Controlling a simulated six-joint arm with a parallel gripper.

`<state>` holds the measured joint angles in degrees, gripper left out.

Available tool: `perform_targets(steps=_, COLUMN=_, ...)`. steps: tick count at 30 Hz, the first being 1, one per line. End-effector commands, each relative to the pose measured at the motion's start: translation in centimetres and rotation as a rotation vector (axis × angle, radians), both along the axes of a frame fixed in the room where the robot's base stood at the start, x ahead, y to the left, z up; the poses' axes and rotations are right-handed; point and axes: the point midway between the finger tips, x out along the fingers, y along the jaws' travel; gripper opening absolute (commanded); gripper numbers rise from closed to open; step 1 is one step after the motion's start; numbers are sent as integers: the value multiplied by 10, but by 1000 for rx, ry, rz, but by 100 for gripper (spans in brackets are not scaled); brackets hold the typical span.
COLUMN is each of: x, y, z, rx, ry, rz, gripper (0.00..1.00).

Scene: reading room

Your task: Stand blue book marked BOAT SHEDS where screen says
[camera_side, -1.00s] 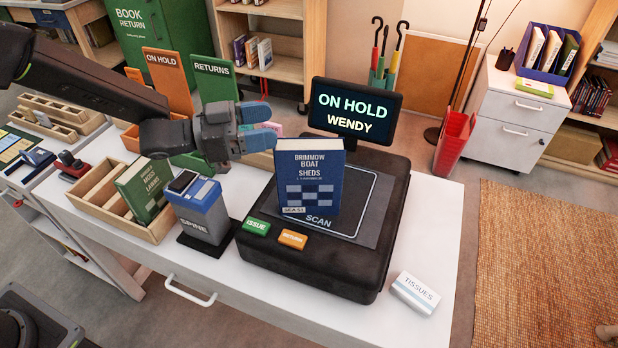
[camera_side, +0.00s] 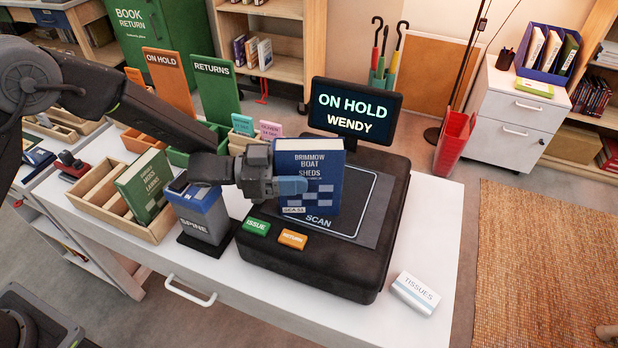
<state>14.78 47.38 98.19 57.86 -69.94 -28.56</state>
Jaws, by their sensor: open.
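The blue book marked BRIMMOW BOAT SHEDS (camera_side: 322,160) stands upright on the black scanner's SCAN pad (camera_side: 350,215). The screen (camera_side: 352,112) behind it reads ON HOLD WENDY. My gripper (camera_side: 290,185) is open at the book's left side, with a blue finger in front of the lower cover. The other finger is hidden, so I cannot tell if they touch the book. The orange ON HOLD sign (camera_side: 169,82) stands at the back left, its orange tray (camera_side: 140,140) partly hidden by my arm. The green RETURNS sign (camera_side: 219,90) stands to its right.
A wooden tray (camera_side: 95,208) holds a green book (camera_side: 145,187). The SPINE device (camera_side: 203,222) stands between tray and scanner. Small teal and pink cards (camera_side: 270,130) stand behind my gripper. A tissue box (camera_side: 415,293) lies front right. The table's front strip is clear.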

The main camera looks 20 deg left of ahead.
Motion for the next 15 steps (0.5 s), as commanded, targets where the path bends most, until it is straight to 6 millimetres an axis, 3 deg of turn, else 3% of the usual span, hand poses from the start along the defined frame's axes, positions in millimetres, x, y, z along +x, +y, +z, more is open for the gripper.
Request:
perform_targets(steps=6, x=0, y=0, z=0, rx=0, ry=0, rz=1, gripper=65)
perform_targets(steps=15, x=0, y=0, z=0, rx=0, ry=0, rz=1, gripper=36)
